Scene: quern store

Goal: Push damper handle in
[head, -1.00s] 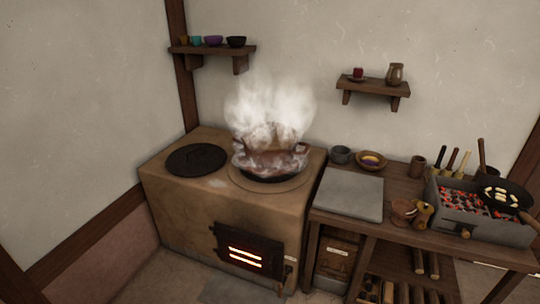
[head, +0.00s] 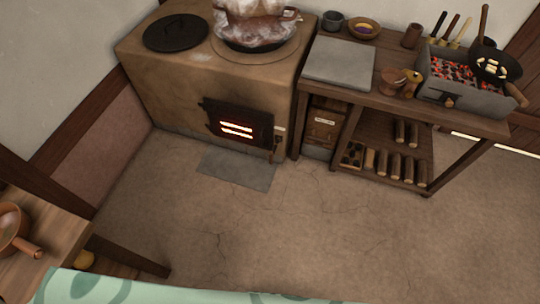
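The clay stove (head: 180,95) stands at the upper left in the head view, with a dark fire door (head: 237,124) glowing orange through its slots. On the stove front, right of the door, a small brownish handle-like piece (head: 275,149) sits below a pale label (head: 279,129). It may be the damper handle; it is too small to tell for sure or to see how far out it stands. Neither of my grippers shows in the head view.
A steaming pan (head: 258,38) and a black lid (head: 176,33) are on the stove. A workbench (head: 400,97) with a glowing grill (head: 466,76) stands right of it. A grey slab (head: 238,169) lies before the stove. The floor (head: 320,225) is open. A side table (head: 50,240) is at lower left.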

